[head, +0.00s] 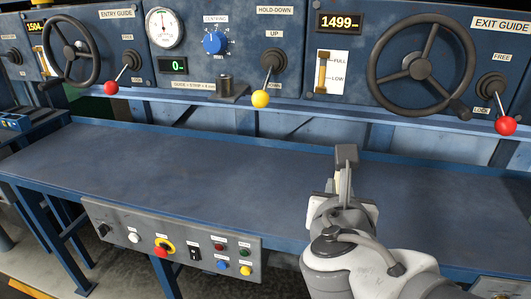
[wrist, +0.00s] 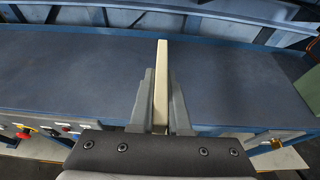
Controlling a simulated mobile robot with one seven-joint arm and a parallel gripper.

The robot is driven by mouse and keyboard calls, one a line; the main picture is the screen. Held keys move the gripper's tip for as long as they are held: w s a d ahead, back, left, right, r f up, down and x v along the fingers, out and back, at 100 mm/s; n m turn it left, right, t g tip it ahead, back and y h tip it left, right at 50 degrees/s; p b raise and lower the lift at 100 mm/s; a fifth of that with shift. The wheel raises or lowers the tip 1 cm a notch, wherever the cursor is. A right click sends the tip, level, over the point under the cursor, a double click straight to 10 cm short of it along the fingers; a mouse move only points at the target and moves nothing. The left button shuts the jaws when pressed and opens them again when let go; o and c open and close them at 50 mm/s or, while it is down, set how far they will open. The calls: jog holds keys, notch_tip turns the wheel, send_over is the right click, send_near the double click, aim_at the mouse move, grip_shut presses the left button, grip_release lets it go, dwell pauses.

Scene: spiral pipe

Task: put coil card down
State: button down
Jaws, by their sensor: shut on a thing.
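The coil card (wrist: 162,62) is a thin beige piece, seen nearly edge-on in the wrist view. It stands out lengthwise past the fingertips. My gripper (wrist: 161,98) is shut on it, one grey finger on each side. In the head view my gripper (head: 346,160) is over the right half of the blue bench top (head: 180,165). There the card is mostly hidden by the gripper, and its face and print cannot be read. I cannot tell how high the card is above the bench.
The bench top is bare to the left and right of my gripper. A control panel with handwheels (head: 424,60), a yellow-knobbed lever (head: 260,98) and a red-knobbed lever (head: 506,125) rises behind it. A grey button box (head: 170,240) hangs on the front edge.

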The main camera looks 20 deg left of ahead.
jog(key=shift+w+a+f+b, duration=0.3)
jog(key=shift+w+a+f, duration=0.6)
jog(key=shift+w+f, duration=0.85)
jog(key=shift+w+a+f+b, duration=0.25)
jog(key=shift+w+a+f, duration=0.7)
jog(key=shift+w+f, duration=0.8)
jog(key=shift+w+a+f+b, duration=0.3)
jog(key=shift+w+a+f, duration=0.6)
jog(key=shift+w+f, duration=0.85)
jog(key=shift+s+f, duration=0.2)
jog(key=shift+f, duration=0.15)
jog(key=c, duration=0.9)
grip_release()
